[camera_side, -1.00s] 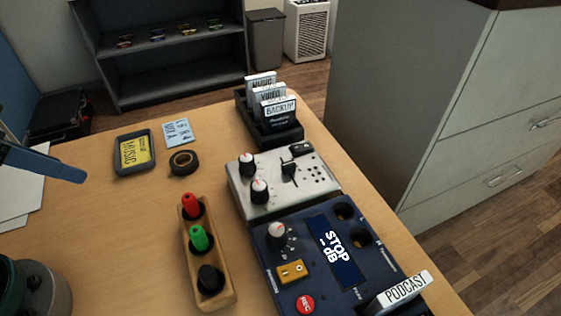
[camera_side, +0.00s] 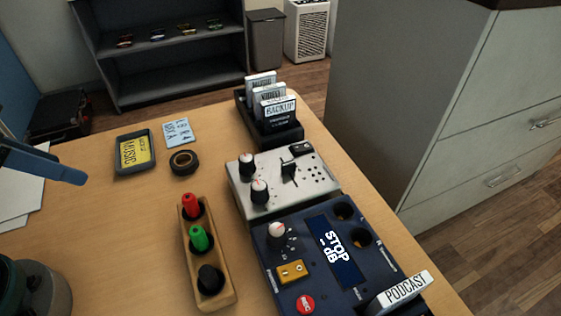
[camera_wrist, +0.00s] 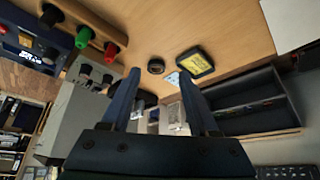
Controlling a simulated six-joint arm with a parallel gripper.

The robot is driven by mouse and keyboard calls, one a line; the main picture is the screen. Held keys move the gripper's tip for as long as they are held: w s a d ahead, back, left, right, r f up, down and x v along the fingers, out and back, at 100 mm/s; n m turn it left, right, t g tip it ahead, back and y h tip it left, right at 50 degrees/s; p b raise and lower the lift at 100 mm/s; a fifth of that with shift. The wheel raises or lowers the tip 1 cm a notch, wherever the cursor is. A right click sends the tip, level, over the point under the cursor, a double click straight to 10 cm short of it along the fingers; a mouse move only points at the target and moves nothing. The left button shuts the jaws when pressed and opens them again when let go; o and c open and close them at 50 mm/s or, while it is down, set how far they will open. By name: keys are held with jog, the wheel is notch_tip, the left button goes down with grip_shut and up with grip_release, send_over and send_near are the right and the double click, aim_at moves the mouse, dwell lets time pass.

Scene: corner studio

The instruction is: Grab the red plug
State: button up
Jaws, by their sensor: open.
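The red plug (camera_side: 191,204) stands upright in the far slot of a wooden holder (camera_side: 222,272) on the desk. A green plug (camera_side: 198,238) stands in the middle slot and a black one (camera_side: 210,279) in the near slot. In the wrist view the red plug (camera_wrist: 110,50) is at the upper left, outside the jaws. My gripper (camera_wrist: 159,72) is open and empty, its two blue fingers apart. In the side view only a blue part of my gripper shows at the left edge, left of the holder and apart from the red plug.
A silver mixer (camera_side: 312,196) and a dark blue recorder (camera_side: 265,250) stand right of the holder. A black tape roll (camera_side: 184,162), a tray with a yellow card (camera_side: 121,171) and a card rack (camera_side: 270,135) lie farther back.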

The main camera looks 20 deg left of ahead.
jog(key=w+d+r+m, duration=0.1)
jog(key=w+r+m, duration=0.1)
jog(key=w+m, duration=0.15)
jog(key=m+g, duration=0.4)
jog(key=m, duration=0.3)
send_near(187, 196)
jog(key=w+a+f, duration=0.2)
jog(key=d+f, duration=0.1)
jog(key=d+f+g, duration=0.1)
jog(key=f, duration=0.1)
jog(key=shift+s+m, duration=0.15)
jog(key=shift+m, duration=0.2)
jog(key=shift+s+f+g, duration=0.2)
jog(key=shift+f+g, duration=0.1)
jog(key=shift+f, duration=2.5)
grip_shut()
